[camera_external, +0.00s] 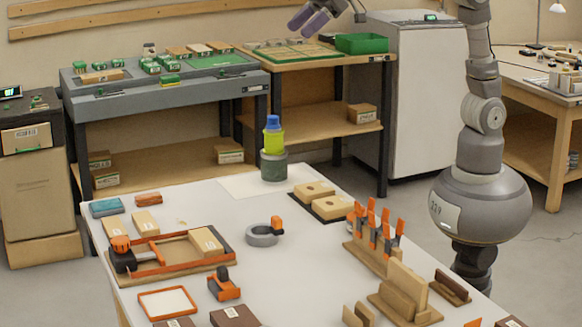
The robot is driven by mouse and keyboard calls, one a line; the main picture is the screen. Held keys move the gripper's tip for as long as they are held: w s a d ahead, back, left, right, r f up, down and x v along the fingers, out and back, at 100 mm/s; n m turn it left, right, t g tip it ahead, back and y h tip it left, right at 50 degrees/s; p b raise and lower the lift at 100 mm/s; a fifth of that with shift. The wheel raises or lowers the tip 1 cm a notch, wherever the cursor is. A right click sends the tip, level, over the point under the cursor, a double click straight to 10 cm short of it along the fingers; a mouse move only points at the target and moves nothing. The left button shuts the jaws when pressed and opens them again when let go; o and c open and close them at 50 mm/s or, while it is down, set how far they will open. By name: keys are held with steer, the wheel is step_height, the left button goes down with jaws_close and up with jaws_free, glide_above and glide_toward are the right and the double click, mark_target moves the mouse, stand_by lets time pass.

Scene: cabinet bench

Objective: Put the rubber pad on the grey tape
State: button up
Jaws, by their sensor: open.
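A grey ring-shaped roll (262,235), which looks like the grey tape, lies flat on the white table with a small orange piece at its right edge. No thing is clearly the rubber pad; a teal block (106,207) and a smaller red-brown block (147,198) lie at the table's back left, and I cannot tell whether either is it. My gripper (318,18) is at the top of the view, high above and beyond the table, open, with nothing visible between its fingers. Its upper part is cut off by the frame.
A dark green roll (273,168) carries a yellow-green bottle (273,138) with a blue cap. An orange-edged tray (170,255) holds wooden pieces at left. Orange clamps (371,220) stand on a wooden rack at right. The table is clear around the grey roll.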

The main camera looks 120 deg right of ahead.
steer(key=s+a+r+t, duration=0.2)
steer(key=s+r, duration=0.5)
steer(key=r, duration=0.2)
steer(key=s+a+r+t, duration=0.1)
steer(key=s+r+t, duration=0.2)
steer(key=s+r, duration=0.4)
step_height(320, 180, up, 3)
steer(key=shift+s+a+f+t+y, duration=0.1)
steer(key=shift+s+a+t+y, duration=0.2)
steer(key=shift+s+a, duration=0.1)
